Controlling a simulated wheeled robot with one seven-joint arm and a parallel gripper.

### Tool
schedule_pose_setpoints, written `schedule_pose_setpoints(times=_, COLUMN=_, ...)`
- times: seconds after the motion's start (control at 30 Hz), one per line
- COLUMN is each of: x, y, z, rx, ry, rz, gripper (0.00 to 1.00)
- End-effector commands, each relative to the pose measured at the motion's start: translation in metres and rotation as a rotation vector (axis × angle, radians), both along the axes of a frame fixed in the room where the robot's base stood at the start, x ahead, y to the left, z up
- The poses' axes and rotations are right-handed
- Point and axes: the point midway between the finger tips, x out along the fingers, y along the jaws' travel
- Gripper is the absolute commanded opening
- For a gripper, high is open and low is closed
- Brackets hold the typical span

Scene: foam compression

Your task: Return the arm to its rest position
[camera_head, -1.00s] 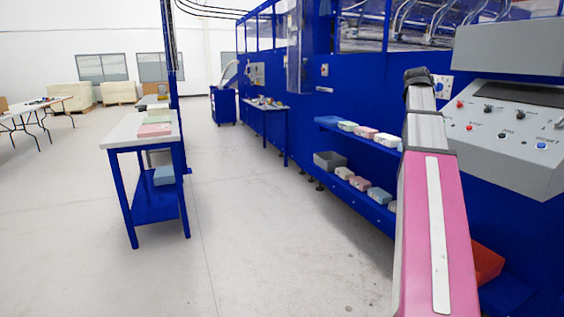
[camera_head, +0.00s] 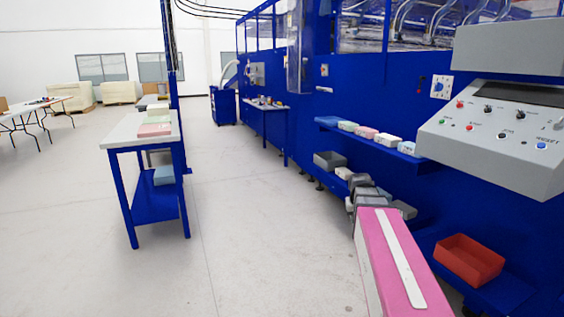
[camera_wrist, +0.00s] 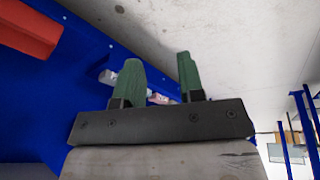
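My arm shows in the head view as a pink link with a white stripe at the lower right, in front of the blue machine (camera_head: 376,95). My gripper shows in the wrist view (camera_wrist: 162,82), with two green fingers standing apart. The gap between them holds nothing; small pale and pink blocks (camera_wrist: 160,98) show beyond it on the blue shelf. In the head view the fingertips cannot be made out behind the pink link.
The control panel (camera_head: 505,128) juts out at the right. An upper shelf (camera_head: 330,121) holds several foam blocks; the lower shelf has a grey bin (camera_head: 327,160) and red bin (camera_head: 470,258). A table (camera_head: 125,133) stands left. The floor (camera_head: 250,240) between is clear.

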Motion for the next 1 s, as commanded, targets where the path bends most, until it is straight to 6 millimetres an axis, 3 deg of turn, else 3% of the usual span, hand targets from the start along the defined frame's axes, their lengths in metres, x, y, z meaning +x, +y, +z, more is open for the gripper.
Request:
schedule_pose_setpoints(times=0.03, x=-0.015, y=0.012, z=-0.018, rx=0.012, ry=0.023, rz=0.011, gripper=0.36)
schedule_pose_setpoints(times=0.2, x=-0.054, y=0.047, z=-0.069, rx=0.053, ry=0.090, rz=0.040, gripper=0.36)
schedule_pose_setpoints(times=0.5, x=-0.124, y=0.096, z=-0.139, rx=0.112, ry=0.201, rz=0.079, gripper=0.36)
schedule_pose_setpoints(times=0.7, x=-0.146, y=0.108, z=-0.157, rx=0.127, ry=0.233, rz=0.089, gripper=0.36)
schedule_pose_setpoints(times=1.0, x=-0.147, y=0.110, z=-0.159, rx=0.129, ry=0.237, rz=0.090, gripper=0.36)
